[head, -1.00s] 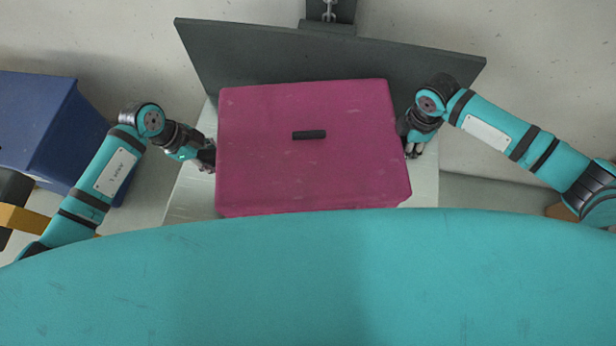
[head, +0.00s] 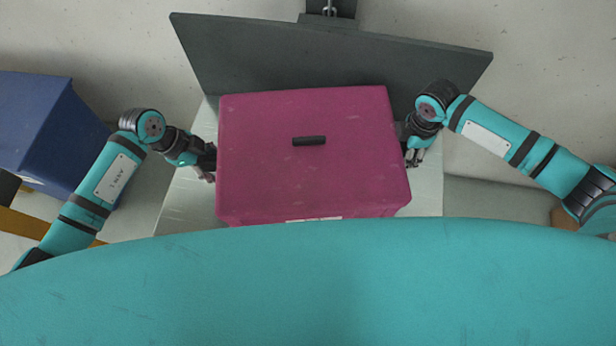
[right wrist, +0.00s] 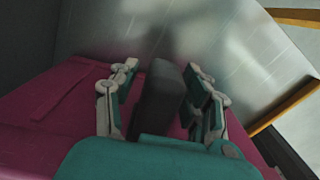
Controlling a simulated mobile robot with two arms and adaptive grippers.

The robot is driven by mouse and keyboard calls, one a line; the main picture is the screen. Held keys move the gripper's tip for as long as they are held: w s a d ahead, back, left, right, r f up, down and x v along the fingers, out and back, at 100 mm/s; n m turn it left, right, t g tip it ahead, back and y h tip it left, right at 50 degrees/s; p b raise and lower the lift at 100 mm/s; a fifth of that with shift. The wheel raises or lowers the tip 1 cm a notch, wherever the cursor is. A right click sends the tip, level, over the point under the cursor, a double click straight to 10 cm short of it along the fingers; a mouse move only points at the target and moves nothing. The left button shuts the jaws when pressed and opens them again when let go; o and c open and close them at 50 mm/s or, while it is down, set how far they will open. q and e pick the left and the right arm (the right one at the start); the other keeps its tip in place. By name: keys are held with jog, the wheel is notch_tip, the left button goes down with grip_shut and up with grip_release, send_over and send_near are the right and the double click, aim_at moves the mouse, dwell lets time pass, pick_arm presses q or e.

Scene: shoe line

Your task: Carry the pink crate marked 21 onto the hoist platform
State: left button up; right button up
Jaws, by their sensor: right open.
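The pink crate (head: 310,175) is over the pale metal hoist platform (head: 428,190), in front of its dark upright plate (head: 330,50). Its lid carries a short black bar. A pale label shows at its near edge, but no number can be read. I cannot tell whether its underside touches the platform. My right gripper (head: 411,158) is at the crate's right side. In the right wrist view its fingers (right wrist: 158,95) are open on either side of a dark handle (right wrist: 157,100). My left gripper (head: 210,172) is at the crate's left side, its fingertips partly hidden.
A blue crate (head: 50,135) stands at the left beyond my left arm. The pale wall is behind the hoist. Yellow bars (right wrist: 290,105) show past the platform edge in the right wrist view. Narrow strips of platform are bare on both sides of the crate.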

jog(key=shift+r, duration=0.1)
pick_arm(q)
jog(key=v, duration=1.2)
pick_arm(e)
notch_tip(320, 180, up, 12)
jog(key=shift+f, duration=0.1)
